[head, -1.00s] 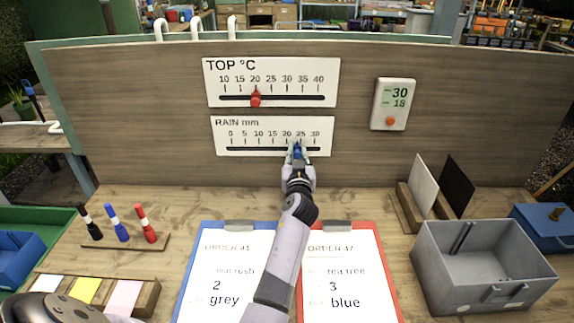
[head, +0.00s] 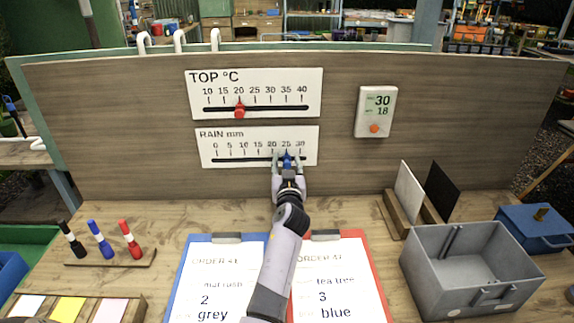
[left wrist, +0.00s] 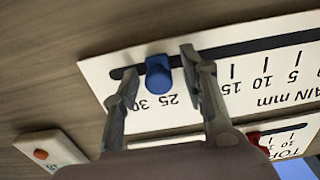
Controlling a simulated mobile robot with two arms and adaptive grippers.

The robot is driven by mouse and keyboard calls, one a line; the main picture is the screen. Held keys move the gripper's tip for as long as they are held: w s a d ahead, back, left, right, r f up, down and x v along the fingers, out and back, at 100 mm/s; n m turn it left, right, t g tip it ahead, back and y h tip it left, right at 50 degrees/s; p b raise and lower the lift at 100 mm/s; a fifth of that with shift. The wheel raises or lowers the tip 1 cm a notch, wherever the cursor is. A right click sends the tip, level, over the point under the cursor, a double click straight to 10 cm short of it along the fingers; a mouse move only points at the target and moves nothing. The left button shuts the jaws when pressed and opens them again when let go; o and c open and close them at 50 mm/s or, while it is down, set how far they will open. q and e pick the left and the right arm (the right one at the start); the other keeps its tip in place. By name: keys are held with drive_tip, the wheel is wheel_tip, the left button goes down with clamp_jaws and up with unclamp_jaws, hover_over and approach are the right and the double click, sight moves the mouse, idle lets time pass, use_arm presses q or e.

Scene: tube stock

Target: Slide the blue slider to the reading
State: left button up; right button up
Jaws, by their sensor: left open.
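The blue slider (head: 287,159) sits on the dark track of the RAIN mm scale (head: 210,152), close to the 25 mark. It also shows in the left wrist view (left wrist: 158,76), where the scale is upside down. My left gripper (head: 286,158) is open at the slider. In the left wrist view its two fingers (left wrist: 159,64) stand on either side of the slider with a gap at each side. My right gripper is not in view.
Above is the TOP °C scale (head: 200,112) with a red slider (head: 239,110) near 20. A white display (head: 376,112) reads 30 over 18. On the bench are clipboards (head: 228,238), a grey bin (head: 420,272) and a marker stand (head: 110,258).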

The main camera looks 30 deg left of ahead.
sight(286, 128)
use_arm(q)
drive_tip(key=shift+r, duration=0.5)
wheel_tip(286, 128, up, 9)
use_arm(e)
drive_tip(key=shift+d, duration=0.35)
